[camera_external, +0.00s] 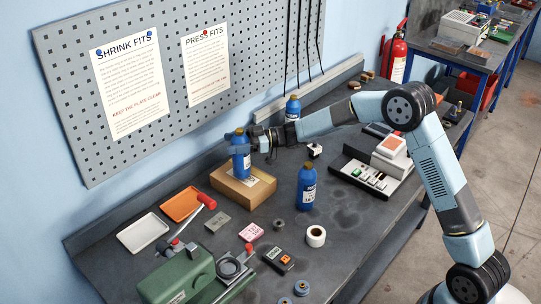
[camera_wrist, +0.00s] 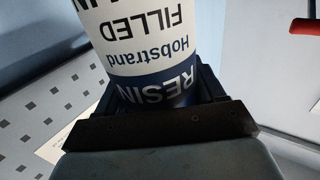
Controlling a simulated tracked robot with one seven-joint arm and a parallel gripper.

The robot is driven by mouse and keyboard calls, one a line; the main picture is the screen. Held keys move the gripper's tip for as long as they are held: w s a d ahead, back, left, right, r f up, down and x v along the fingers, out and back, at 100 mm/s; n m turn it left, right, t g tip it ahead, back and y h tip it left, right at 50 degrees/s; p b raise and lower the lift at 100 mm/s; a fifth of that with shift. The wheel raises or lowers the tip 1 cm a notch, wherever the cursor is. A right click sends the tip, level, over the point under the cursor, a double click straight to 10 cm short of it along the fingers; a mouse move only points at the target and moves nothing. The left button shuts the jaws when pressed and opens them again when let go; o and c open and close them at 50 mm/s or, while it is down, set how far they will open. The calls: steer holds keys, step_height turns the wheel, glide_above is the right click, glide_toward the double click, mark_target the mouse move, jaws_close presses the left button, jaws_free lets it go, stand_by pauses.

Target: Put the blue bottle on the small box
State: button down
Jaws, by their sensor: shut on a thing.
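A blue bottle (camera_external: 241,163) with a brown cap is upright over the small cardboard box (camera_external: 261,188). Its base looks at or just above the box top; I cannot tell if they touch. My gripper (camera_external: 240,138) is shut on the bottle's upper part, coming in from the right. In the wrist view the held bottle (camera_wrist: 150,40) fills the space between the jaws, and its label reads "RESIN", "Hobstrand", "FILLED". Another blue bottle (camera_external: 307,188) stands on the bench to the right of the box. A third blue bottle (camera_external: 292,108) stands farther back, partly behind my arm.
A white roll (camera_external: 316,236), a dark meter (camera_external: 279,259) and a pink pad (camera_external: 251,232) lie in front of the box. Orange (camera_external: 182,204) and white (camera_external: 143,232) trays are left. A green machine (camera_external: 180,280) is at the front. A pegboard (camera_external: 230,70) stands behind.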

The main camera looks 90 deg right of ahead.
steer(key=shift+f, duration=0.45)
steer(key=shift+c, duration=0.6)
jaws_free()
